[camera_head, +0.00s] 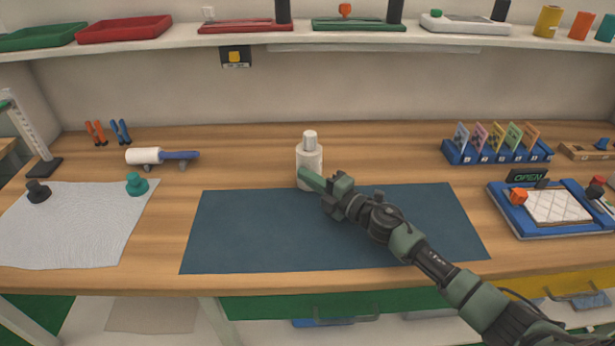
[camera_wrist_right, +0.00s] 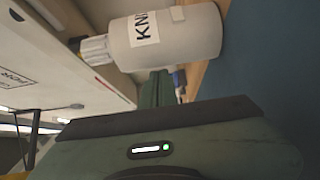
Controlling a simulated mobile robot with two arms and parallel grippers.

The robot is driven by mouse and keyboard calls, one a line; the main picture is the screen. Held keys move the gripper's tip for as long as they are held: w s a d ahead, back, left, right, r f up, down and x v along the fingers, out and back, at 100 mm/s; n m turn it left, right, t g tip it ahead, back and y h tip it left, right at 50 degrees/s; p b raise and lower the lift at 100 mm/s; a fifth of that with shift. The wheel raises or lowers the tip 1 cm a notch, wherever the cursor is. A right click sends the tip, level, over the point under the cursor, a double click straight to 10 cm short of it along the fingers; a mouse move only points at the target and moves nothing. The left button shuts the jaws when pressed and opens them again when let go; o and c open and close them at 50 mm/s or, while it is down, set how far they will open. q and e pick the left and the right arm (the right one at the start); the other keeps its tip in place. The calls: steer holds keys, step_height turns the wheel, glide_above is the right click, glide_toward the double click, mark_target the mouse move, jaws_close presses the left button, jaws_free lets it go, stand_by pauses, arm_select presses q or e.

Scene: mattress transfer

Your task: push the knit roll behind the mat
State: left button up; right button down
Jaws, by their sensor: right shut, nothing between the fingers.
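The knit roll (camera_head: 310,160) is an upright white cylinder with a narrower top, standing at the rear edge of the dark blue mat (camera_head: 250,235). I cannot tell whether its base overlaps that edge. In the right wrist view the knit roll (camera_wrist_right: 175,40) appears sideways, with a label partly reading "KNI". My right gripper (camera_head: 308,180) reaches over the mat from the lower right. Its green fingers are shut and empty, in front of the roll's lower part, close to or touching it. The fingers (camera_wrist_right: 157,88) also show beside the roll in the wrist view. My left gripper is out of view.
Bare wooden table lies behind the mat. A white-and-blue roller (camera_head: 160,156) is at the left, near a grey cloth (camera_head: 75,220) with knobs on it. A blue card rack (camera_head: 497,152) and a blue-framed tray (camera_head: 555,225) are at the right. A shelf (camera_head: 260,40) spans the back.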

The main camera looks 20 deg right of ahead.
steer(key=shift+w+d, duration=0.1)
steer(key=shift+d, duration=0.1)
steer(key=w+d+b, duration=0.1)
steer(key=w+d, duration=0.1)
steer(key=d, duration=0.1)
steer(key=w+d+b, duration=0.2)
steer(key=w+d, duration=0.1)
steer(key=shift+w+f+b, duration=0.15)
steer(key=shift+w+b, duration=0.1)
steer(key=shift+b, duration=0.05)
steer(key=shift+w+d, duration=0.1)
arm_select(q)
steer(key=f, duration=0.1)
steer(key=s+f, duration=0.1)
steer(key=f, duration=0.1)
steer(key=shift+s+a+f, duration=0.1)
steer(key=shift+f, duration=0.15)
arm_select(e)
steer(key=shift+r, duration=0.2)
